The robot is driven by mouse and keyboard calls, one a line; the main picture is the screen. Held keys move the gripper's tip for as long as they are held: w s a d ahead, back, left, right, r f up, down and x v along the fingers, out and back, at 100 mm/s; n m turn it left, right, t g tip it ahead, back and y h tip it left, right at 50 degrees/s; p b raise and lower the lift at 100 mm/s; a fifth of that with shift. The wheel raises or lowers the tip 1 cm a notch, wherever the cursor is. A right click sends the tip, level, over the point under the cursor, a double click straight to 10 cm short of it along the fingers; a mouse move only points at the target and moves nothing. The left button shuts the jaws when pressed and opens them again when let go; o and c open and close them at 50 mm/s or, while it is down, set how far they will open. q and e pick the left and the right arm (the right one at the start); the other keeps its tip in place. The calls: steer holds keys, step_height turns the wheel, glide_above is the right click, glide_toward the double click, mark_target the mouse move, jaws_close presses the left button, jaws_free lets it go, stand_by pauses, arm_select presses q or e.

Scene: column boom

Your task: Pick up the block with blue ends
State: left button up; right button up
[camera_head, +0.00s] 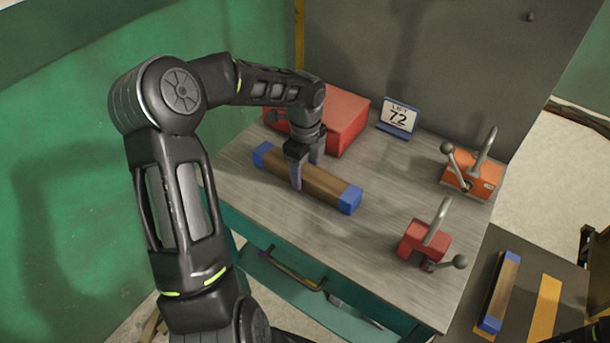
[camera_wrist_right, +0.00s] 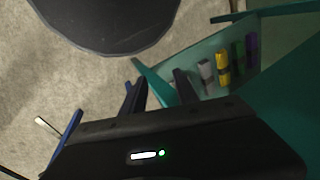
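A long brown block with blue ends (camera_head: 325,185) lies flat on the grey worktop, slanting from upper left to lower right. My left gripper (camera_head: 306,170) points down over its middle, one finger on the near side and one on the far side. Whether the fingers press on the block is not clear. A second, similar brown block with blue ends (camera_head: 502,292) lies on a lower dark surface at the right. My right gripper (camera_wrist_right: 160,90) shows in the right wrist view with its fingers apart and nothing between them.
A red box (camera_head: 345,118) stands behind the left gripper. A sign reading 72 (camera_head: 398,117), an orange clamp (camera_head: 472,182) and a red clamp (camera_head: 425,240) stand on the worktop (camera_head: 390,190). A green wall is at the left. The right wrist view shows a teal drawer (camera_wrist_right: 270,40) with coloured items.

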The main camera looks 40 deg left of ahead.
mark_target(305, 169)
arm_select(q)
jaws_close()
stand_by(0.4)
steer(key=shift+r, duration=0.15)
step_height(305, 169, up, 10)
steer(key=shift+f+b, duration=0.1)
steer(key=shift+b, duration=0.5)
stand_by(0.5)
